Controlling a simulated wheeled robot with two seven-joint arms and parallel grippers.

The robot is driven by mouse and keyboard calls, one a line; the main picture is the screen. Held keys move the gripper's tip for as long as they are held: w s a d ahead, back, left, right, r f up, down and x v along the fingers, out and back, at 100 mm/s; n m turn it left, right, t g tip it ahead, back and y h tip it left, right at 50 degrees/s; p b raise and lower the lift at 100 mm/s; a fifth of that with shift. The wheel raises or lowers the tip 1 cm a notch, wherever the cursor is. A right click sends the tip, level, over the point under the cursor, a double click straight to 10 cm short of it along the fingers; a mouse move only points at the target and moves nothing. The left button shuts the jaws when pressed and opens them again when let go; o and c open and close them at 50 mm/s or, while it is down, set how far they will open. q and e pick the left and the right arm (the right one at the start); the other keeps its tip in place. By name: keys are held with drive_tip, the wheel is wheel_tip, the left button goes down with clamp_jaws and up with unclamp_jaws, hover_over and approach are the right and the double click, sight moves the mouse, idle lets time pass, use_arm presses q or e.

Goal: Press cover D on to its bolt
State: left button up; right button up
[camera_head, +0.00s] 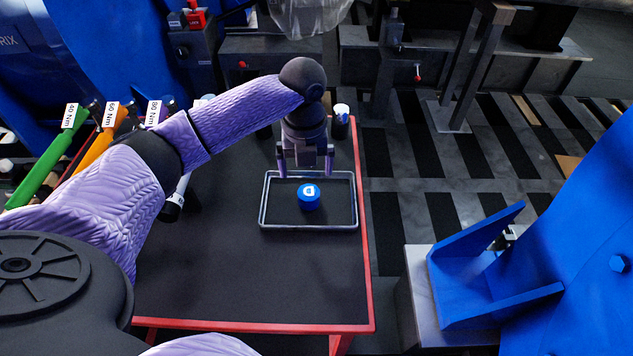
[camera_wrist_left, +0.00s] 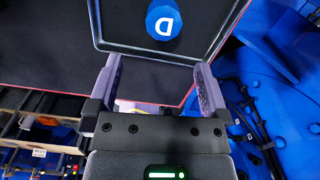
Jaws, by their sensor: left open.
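Cover D (camera_head: 308,196) is a blue round cap with a white letter D on top. It lies in a shallow tray (camera_head: 262,217) with a light rim on the dark table. In the left wrist view cover D (camera_wrist_left: 163,20) shows at the top, beyond my fingertips. My left gripper (camera_head: 305,172) is open and empty over the far part of the tray, with its fingers pointing down. Its two fingers also show apart in the left wrist view (camera_wrist_left: 158,75). The cover is apart from the fingers. My right gripper is not in view. I cannot make out which bolt belongs to cover D.
The black table (camera_head: 250,280) has a red edge and is clear in front of the tray. Torque wrenches, including a green one (camera_head: 48,157), lie at the left. A dark cylinder (camera_head: 341,121) stands behind the tray. A blue bracket (camera_head: 480,265) stands at the right, off the table.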

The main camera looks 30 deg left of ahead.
sight(308, 192)
use_arm(q)
drive_tip(key=f+b, duration=0.1)
drive_tip(key=f, duration=0.2)
drive_tip(key=f+b, duration=0.3)
drive_tip(key=f, duration=0.2)
drive_tip(key=shift+w+f, duration=0.3)
drive_tip(key=shift+w, duration=0.05)
drive_tip(key=shift+f, duration=0.25)
drive_tip(key=shift+r, duration=0.2)
drive_tip(key=shift+c, duration=0.3)
drive_tip(key=c, duration=1.2)
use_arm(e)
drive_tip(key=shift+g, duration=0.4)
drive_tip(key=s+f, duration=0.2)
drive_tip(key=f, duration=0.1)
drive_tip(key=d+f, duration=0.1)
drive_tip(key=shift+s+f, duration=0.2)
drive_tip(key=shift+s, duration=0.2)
